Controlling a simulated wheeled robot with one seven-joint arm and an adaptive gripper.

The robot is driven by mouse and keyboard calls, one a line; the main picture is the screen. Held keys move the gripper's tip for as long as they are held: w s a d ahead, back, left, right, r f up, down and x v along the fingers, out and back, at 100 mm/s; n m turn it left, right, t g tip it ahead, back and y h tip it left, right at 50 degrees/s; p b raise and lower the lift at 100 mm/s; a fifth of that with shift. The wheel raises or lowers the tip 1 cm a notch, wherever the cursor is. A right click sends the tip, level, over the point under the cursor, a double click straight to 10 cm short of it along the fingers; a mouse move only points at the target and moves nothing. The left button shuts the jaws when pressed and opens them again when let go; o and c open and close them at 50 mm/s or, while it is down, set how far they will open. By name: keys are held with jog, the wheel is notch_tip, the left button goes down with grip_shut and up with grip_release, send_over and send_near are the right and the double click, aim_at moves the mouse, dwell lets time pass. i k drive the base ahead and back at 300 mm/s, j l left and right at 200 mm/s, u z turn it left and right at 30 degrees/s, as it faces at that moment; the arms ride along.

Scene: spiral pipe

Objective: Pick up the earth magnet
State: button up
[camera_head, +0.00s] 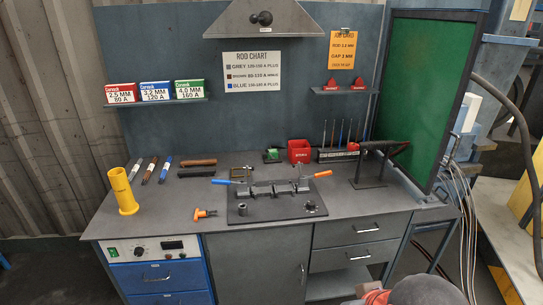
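I cannot tell for sure which item is the earth magnet. A small orange piece with a dark part (204,213) lies flat on the bench top, left of the dark fixture plate. A small green and dark block (272,155) stands at the back of the bench, left of the red box. Two red triangular pieces sit on the small wall shelf, one on the left (330,85) and one on the right (358,84). Part of my arm shows at the bottom right edge, in front of the bench. My gripper's fingers do not show.
The bench (190,225) holds a yellow cylinder (122,190), a fixture plate (265,214) with clamps, a red box (299,151), a rod rack (337,155) and a black stand (371,170). A green screen (425,95) stands at right. The front left bench top is mostly clear.

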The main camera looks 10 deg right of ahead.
aim_at(274, 152)
jog(key=i+j+u, duration=0.1)
jog(key=i+j, duration=0.2)
jog(key=i, duration=0.15)
jog(key=i+j+u, duration=0.15)
jog(key=i, duration=0.3)
jog(key=i+j+u, duration=0.1)
jog(key=i+j, duration=0.2)
jog(key=i, duration=0.2)
jog(key=i+j+u, duration=0.1)
jog(key=i, duration=0.35)
jog(key=j, duration=0.1)
